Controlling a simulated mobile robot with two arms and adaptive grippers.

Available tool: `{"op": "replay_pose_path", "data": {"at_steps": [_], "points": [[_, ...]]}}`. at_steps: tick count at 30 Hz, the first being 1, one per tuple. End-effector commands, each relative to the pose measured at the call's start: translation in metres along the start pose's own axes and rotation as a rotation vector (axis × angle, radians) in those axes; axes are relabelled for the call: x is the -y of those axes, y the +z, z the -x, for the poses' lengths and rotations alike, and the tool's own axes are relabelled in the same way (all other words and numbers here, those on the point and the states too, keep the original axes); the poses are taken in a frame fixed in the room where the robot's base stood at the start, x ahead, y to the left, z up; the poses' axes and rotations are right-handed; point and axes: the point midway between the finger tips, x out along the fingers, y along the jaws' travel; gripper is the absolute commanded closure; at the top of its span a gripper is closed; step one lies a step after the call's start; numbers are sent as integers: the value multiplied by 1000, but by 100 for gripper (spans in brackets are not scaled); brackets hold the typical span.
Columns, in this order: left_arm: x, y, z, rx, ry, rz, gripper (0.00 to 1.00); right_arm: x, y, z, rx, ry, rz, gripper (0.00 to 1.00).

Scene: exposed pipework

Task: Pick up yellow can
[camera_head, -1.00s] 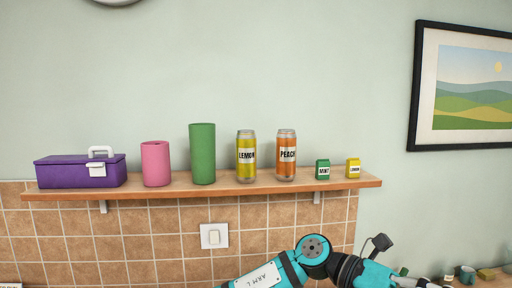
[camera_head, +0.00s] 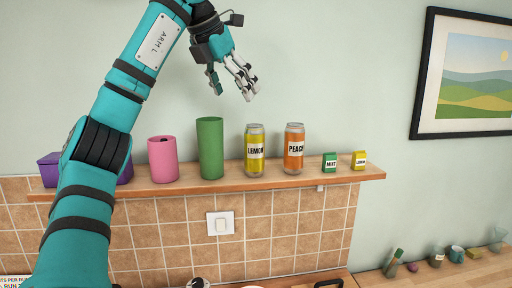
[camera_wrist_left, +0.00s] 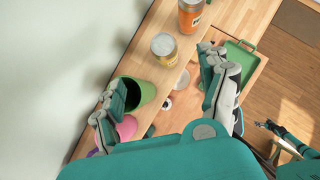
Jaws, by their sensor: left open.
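The yellow can (camera_head: 254,151), labelled LEMON, stands upright on the wooden wall shelf between a green cylinder (camera_head: 210,148) and an orange can (camera_head: 293,148) labelled PEACH. My left gripper (camera_head: 232,84) is open and empty, above the shelf, above and slightly left of the yellow can. In the left wrist view the open fingers (camera_wrist_left: 170,102) frame the space below, with the yellow can's silver top (camera_wrist_left: 164,45) ahead of them and apart from them. The orange can (camera_wrist_left: 190,14) shows beyond it.
A pink cylinder (camera_head: 163,160) and a purple box (camera_head: 48,169), partly hidden by my left arm, stand left on the shelf (camera_head: 230,187). Small green MINT (camera_head: 329,163) and yellow (camera_head: 359,160) boxes stand right. A counter with several small items lies lower right.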

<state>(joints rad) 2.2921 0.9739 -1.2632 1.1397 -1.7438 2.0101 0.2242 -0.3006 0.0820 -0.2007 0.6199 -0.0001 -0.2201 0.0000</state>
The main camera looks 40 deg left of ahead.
Motion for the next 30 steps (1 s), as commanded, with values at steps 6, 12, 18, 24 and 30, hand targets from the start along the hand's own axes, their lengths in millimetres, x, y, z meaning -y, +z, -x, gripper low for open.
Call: {"op": "replay_pose_path", "data": {"at_steps": [6,12,18,24,30], "points": [[0,-2,-31,-6,1,-1,23,0,0,-6,0,0,0,6],[0,-1,-67,-7,2,-2,23,0,0,-7,-1,0,-1,6],[0,0,-102,-4,1,-2,23,1,-1,2,-1,-2,-2,6],[1,0,-120,-1,1,-2,23,3,-2,5,-2,-4,-3,6],[2,-2,-140,-5,2,-3,23,3,-4,22,-2,-4,-3,6]]}}
